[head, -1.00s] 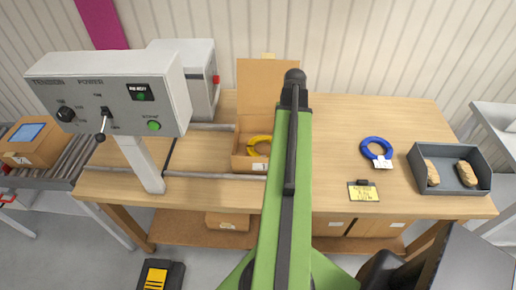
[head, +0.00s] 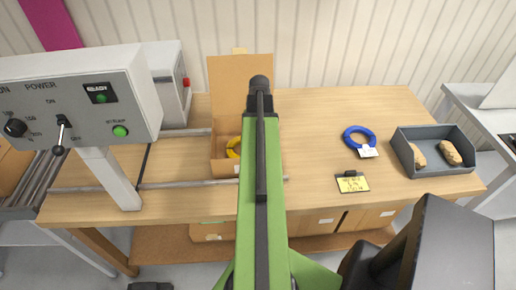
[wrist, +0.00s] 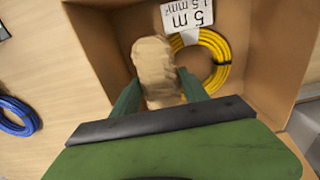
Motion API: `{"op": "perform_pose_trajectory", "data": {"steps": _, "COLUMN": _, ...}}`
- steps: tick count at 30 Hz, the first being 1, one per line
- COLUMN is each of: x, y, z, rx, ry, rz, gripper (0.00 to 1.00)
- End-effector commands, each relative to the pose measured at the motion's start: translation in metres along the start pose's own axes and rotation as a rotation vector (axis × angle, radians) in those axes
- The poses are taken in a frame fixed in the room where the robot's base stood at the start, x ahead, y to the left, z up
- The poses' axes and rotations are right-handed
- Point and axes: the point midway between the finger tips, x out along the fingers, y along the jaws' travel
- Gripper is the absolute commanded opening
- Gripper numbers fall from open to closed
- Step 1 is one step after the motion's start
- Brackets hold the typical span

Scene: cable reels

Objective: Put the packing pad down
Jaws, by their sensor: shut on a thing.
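The packing pad (wrist: 153,62) is a crumpled tan paper wad. My gripper (wrist: 157,90) is shut on it in the wrist view, with one green finger on each side. The pad is over the inside of an open cardboard box (wrist: 92,45); I cannot tell whether it touches the bottom. A yellow cable coil (wrist: 218,62) with a white "5 m" label lies in the box, beside and partly behind the pad. In the head view the box (head: 219,168) stands on the bench with its lid up, and my arm hides the gripper, the pad and the box's right part.
A blue coil (head: 359,137) and a yellow card (head: 353,183) lie right of the box. A grey tray (head: 432,171) holds two more tan pads at the bench's right end. A control panel (head: 80,95) stands at left. Bare wood (head: 310,125) lies between box and blue coil.

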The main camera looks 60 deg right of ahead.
Motion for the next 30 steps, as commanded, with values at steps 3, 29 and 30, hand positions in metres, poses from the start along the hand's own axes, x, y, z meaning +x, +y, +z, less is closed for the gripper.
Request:
{"op": "perform_pose_trajectory", "data": {"steps": 3, "x": 0.029, "y": 0.001, "z": 0.0, "rx": 0.001, "ry": 0.0, "rz": 0.0, "gripper": 0.14}}
{"op": "perform_pose_trajectory", "data": {"steps": 29, "x": 0.037, "y": 0.002, "z": 0.0, "rx": 0.003, "ry": 0.0, "rz": 0.0, "gripper": 0.74}}
{"op": "perform_pose_trajectory", "data": {"steps": 30, "x": 0.037, "y": 0.002, "z": 0.0, "rx": 0.003, "ry": 0.0, "rz": 0.0, "gripper": 0.74}}
